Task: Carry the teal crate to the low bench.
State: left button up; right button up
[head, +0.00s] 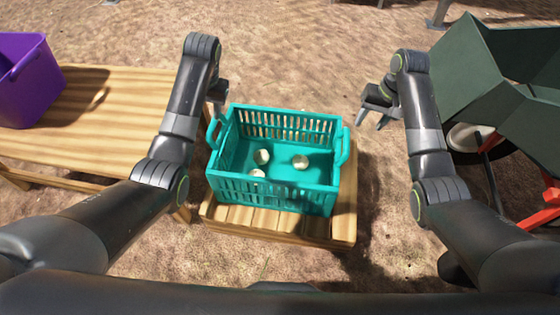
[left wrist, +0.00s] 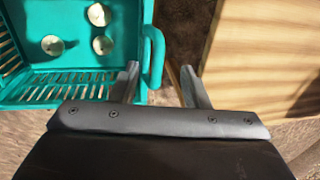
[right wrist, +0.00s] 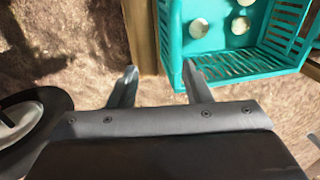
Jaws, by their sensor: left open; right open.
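The teal crate (head: 265,198) stands upright on a small low wooden bench (head: 285,228), with three pale round onions (head: 300,162) inside. It has a loop handle on its left side (head: 212,134) and another on its right side (head: 344,147). My left gripper (head: 218,100) is open at the crate's far left corner. In the left wrist view the left handle (left wrist: 154,52) lies partly between its fingertips (left wrist: 158,75); I cannot tell the height gap. My right gripper (head: 374,114) is open and empty, to the right of the crate and apart from it.
A longer wooden table (head: 110,110) on the left carries a purple bin (head: 28,85). A dark green wheelbarrow-like cart (head: 480,75) with a wheel (head: 468,137) and red parts stands at the right. Bare sandy ground (head: 300,60) lies beyond the crate.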

aim_at(210, 129)
pick_arm(q)
jog(key=r, duration=0.1)
jog(key=w+d+r, duration=0.1)
jog(key=w+r, duration=0.1)
jog(key=r, duration=0.1)
jog(key=shift+w+d, duration=0.2)
jog(key=shift+w, duration=0.05)
pick_arm(e)
jog(key=w+r, duration=0.1)
jog(key=r, duration=0.1)
jog(key=w+a+r, duration=0.1)
jog(key=r, duration=0.1)
jog(key=shift+w+a, duration=0.1)
jog(key=shift+w, duration=0.3)
jog(key=shift+f, duration=0.1)
